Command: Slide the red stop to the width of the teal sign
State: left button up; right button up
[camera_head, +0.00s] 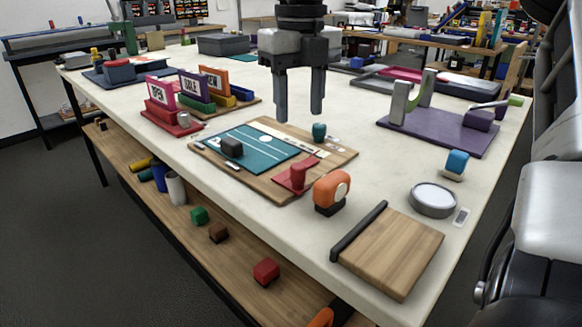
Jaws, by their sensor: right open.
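A flat teal sheet (275,154) with white lines lies on a wooden board (339,156) in the middle of the table; I take it as the teal sign. The red stop (297,176), a red base with an upright grip, stands at the board's front right, close to the sheet's right edge. A small teal knob (319,131) is at the back of the board. My right gripper (299,114) hangs fingers-down above the board's far side, open and empty, apart from the stop. My left gripper is not in view.
An orange-handled stamp (332,190) stands right of the red stop. A wooden cutting board (392,252) and round grey dish (432,199) are at front right. Upright signs (195,86) stand at left.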

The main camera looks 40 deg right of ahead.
aim_at(298, 165)
notch_tip(298, 165, down, 13)
jog(key=shift+w+b, duration=0.1)
jog(key=shift+b, duration=0.3)
